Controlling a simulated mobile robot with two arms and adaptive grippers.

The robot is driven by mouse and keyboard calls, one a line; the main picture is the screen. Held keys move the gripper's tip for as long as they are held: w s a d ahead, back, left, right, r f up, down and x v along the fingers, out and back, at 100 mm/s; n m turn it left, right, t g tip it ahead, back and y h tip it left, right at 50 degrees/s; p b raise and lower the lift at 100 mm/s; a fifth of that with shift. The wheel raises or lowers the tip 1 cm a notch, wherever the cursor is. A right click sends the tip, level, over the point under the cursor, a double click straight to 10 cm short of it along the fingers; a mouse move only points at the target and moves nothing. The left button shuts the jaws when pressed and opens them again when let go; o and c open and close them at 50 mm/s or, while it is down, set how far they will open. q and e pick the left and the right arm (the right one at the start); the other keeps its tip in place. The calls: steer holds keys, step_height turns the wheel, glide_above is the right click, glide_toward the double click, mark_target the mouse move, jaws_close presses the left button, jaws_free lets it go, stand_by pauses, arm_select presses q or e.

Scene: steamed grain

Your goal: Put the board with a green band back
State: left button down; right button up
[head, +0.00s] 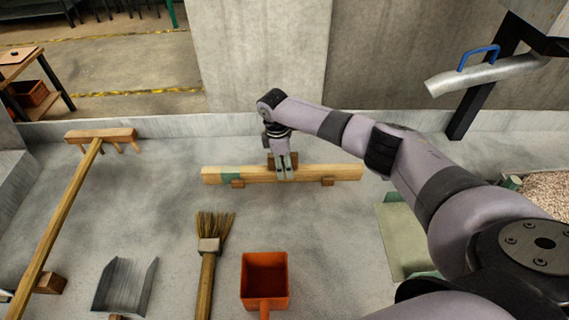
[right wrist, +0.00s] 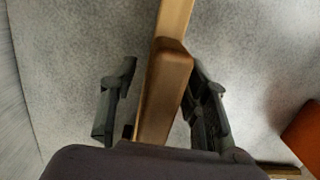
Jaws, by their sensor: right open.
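The long pale wooden board (head: 335,171) with a green band (head: 230,174) near its left end lies level across small wooden blocks (head: 328,182) on the concrete floor. A darker brown wooden piece (head: 293,158) shows at its middle, partly hidden by my gripper. My right gripper (head: 285,174) is down at the board's middle. In the right wrist view its fingers (right wrist: 160,100) are open, one on each side of brown wood (right wrist: 165,85), with a gap on the left; contact on the right cannot be told. My left gripper is not in view.
An orange box scoop (head: 265,280), a straw broom (head: 208,246) and a grey metal dustpan (head: 126,284) lie in front. A long wooden rake (head: 60,205) lies at left. A green panel (head: 402,240) is at right, and a concrete wall (head: 262,60) stands behind.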

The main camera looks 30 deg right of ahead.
steer(key=shift+f, duration=0.1)
steer(key=r, duration=0.4)
steer(key=a+r, duration=0.1)
steer(key=r, duration=0.7)
steer(key=shift+w+a+r, duration=0.1)
steer(key=shift+w+a, duration=0.05)
steer(key=shift+w, duration=0.15)
